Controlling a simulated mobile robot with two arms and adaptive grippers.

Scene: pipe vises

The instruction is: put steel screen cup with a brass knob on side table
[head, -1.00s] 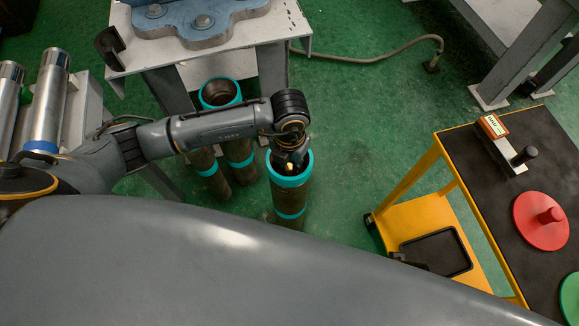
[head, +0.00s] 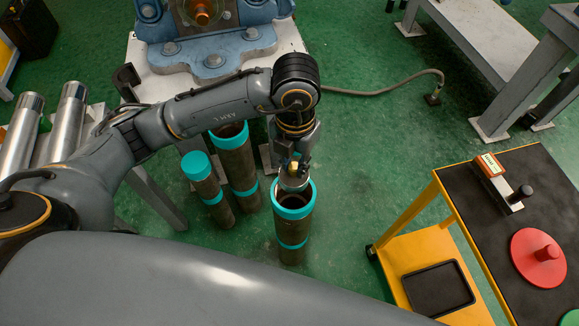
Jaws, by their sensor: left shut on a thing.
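My left gripper (head: 297,163) is shut on the brass knob of the steel screen cup (head: 293,182). The cup hangs upright just above the far rim of an upright pipe with turquoise bands (head: 291,238). Its lower part overlaps the pipe's mouth in the head view, so I cannot tell whether it is fully clear of it. The side table (head: 474,225), a yellow cart with a black top, stands at the right, well apart from the gripper. My right gripper is not in view.
On the side table are a red disc with a knob (head: 539,257), a small device with an orange label (head: 494,167) and part of a green disc (head: 571,320). Other banded pipes (head: 237,162) stand left of the held cup. Green floor lies clear between pipe and cart.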

